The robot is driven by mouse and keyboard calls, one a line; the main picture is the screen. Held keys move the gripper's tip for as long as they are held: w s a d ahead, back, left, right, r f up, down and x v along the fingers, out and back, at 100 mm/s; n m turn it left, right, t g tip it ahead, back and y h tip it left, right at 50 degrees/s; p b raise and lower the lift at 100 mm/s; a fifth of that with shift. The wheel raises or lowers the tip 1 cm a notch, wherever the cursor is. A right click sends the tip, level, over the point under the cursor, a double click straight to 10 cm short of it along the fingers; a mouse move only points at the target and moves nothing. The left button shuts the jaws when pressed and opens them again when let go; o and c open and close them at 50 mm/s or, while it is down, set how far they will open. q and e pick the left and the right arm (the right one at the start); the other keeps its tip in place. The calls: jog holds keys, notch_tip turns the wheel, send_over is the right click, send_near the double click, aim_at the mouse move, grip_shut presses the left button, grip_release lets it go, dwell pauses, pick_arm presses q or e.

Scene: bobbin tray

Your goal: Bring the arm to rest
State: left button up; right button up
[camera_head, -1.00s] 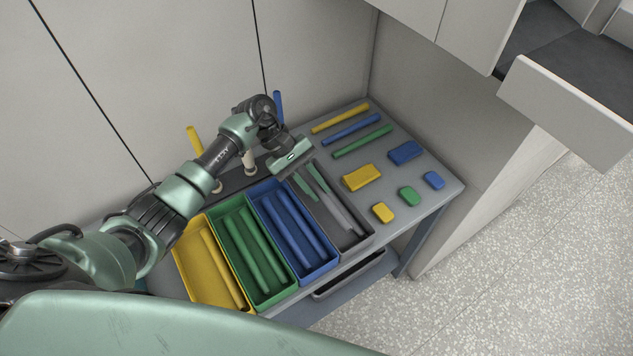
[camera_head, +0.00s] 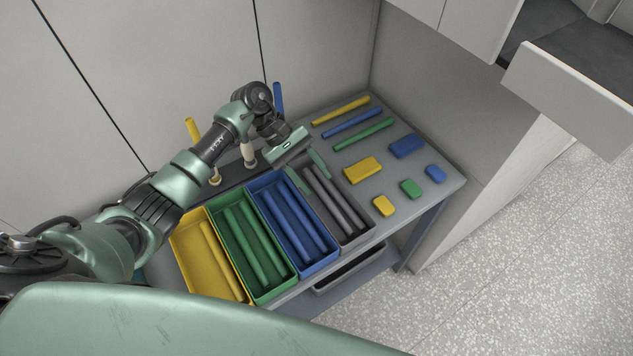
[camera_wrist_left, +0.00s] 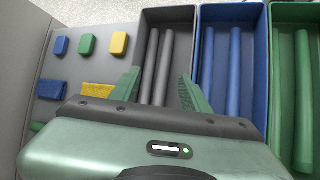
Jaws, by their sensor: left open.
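My left gripper (camera_head: 307,173) is open and empty above the back end of the grey tray (camera_head: 357,241). Its two green fingers are spread apart. In the left wrist view the gripper (camera_wrist_left: 160,90) shows its fingers on either side of the grey tray (camera_wrist_left: 172,16), with grey rods (camera_wrist_left: 163,62) lying in the tray between and beyond them. My left arm reaches in from the left over the back of the table. My right gripper is not in view.
A blue tray (camera_head: 327,270), a green tray (camera_head: 288,292) and a yellow tray (camera_head: 177,242) with rods stand left of the grey tray. Yellow (camera_head: 340,111), blue (camera_head: 352,123) and green (camera_head: 364,134) rods and several blocks lie at right. A wall is behind.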

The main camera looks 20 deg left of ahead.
pick_arm(q)
jog(key=b+v, duration=0.3)
jog(key=v, duration=1.1)
jog(key=shift+a+b, duration=0.15)
jog(key=shift+b, duration=0.15)
dwell(0.7)
